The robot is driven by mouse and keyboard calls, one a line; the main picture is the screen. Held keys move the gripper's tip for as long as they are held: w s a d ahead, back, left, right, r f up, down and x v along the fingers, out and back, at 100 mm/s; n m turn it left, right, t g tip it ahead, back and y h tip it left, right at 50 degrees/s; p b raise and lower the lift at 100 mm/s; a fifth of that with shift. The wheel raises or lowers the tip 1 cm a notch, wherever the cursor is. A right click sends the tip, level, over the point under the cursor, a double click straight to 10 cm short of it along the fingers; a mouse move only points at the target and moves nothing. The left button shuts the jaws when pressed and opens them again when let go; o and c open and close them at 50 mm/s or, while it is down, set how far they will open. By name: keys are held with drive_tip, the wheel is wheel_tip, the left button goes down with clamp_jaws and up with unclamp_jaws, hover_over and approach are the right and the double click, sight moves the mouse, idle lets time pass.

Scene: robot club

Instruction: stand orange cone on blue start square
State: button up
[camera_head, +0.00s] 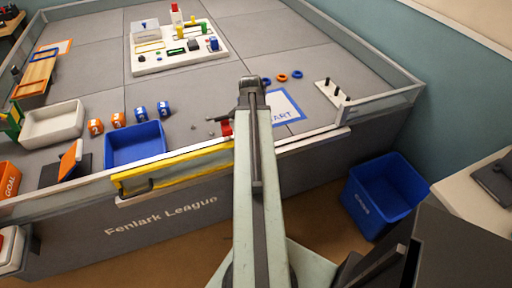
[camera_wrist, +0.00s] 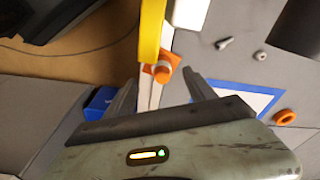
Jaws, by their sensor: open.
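In the wrist view an orange piece (camera_wrist: 161,69) with a squarish base and a rounded part looks like the orange cone. It is by the end of the yellow bar, beyond and between the fingertips. A red-orange piece (camera_head: 226,128) shows beside my arm in the head view; I cannot tell its shape. The blue-outlined START square (camera_head: 285,106) lies on the mat right of my arm, and its blue edge (camera_wrist: 245,94) shows behind the right finger. My gripper (camera_wrist: 160,86) is open, with nothing between its fingers; in the head view my arm hides it.
The yellow bar (camera_head: 175,168) runs along the table's front wall. Orange ring (camera_head: 282,77) and blue ring (camera_head: 268,82) lie behind the square; a pegged block (camera_head: 332,91) stands to its right. A blue tray (camera_head: 135,158) is left, a blue bin (camera_head: 385,194) on the floor.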

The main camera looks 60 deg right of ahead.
drive_tip(key=f+b, duration=0.1)
drive_tip(key=f, duration=0.1)
drive_tip(key=d+f+b, duration=0.1)
drive_tip(key=f+b, duration=0.3)
drive_tip(key=shift+d+f, duration=0.25)
drive_tip(key=shift+f, duration=0.05)
drive_tip(key=shift+s+r, duration=0.1)
drive_tip(key=shift+r, duration=0.1)
drive_tip(key=shift+c, duration=0.3)
clamp_jaws()
drive_tip(key=shift+r, duration=0.15)
wheel_tip(320, 180, up, 18)
drive_tip(key=p, duration=1.7)
drive_tip(key=shift+p, duration=0.4)
